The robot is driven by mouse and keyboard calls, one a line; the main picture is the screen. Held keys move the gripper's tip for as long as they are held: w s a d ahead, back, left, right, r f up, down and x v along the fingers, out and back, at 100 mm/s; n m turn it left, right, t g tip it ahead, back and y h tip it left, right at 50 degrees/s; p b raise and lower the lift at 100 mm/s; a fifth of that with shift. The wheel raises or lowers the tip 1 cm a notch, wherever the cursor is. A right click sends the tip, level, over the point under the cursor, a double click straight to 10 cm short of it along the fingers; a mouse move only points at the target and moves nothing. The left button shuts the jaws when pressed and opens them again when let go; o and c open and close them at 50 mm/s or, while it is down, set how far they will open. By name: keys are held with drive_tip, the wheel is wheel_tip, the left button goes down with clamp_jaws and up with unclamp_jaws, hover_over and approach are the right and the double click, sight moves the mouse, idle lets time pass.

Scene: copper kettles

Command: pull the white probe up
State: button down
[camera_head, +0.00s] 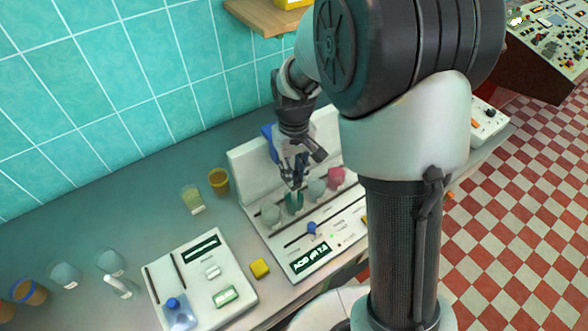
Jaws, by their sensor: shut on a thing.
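The white probe (296,197) shows as a small pale upright piece below my gripper, at the teal beaker. My gripper (295,182) is shut on the probe's upper part, and its fingers hide most of it. The teal beaker (291,209) stands on the white pH station (262,225), between a grey-green beaker (271,214) and another pale beaker (316,189). A pink beaker (337,177) is at the right of the row. I cannot tell how deep the probe's tip sits. The station's display (311,258) reads "ACID pH 2.8".
A white device (205,285) with a blue-capped bottle (178,312) stands to the left. A wooden shelf (262,18) is above. My arm hides the station's right side.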

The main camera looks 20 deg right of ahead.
wheel_tip(320, 180, up, 7)
drive_tip(key=p, duration=0.5)
drive_tip(key=shift+r+p, duration=0.2)
drive_tip(key=shift+p, duration=0.15)
drive_tip(key=shift+f, duration=0.1)
drive_tip(key=c, duration=1.4)
unclamp_jaws()
drive_tip(key=shift+c, duration=0.2)
wheel_tip(320, 180, up, 12)
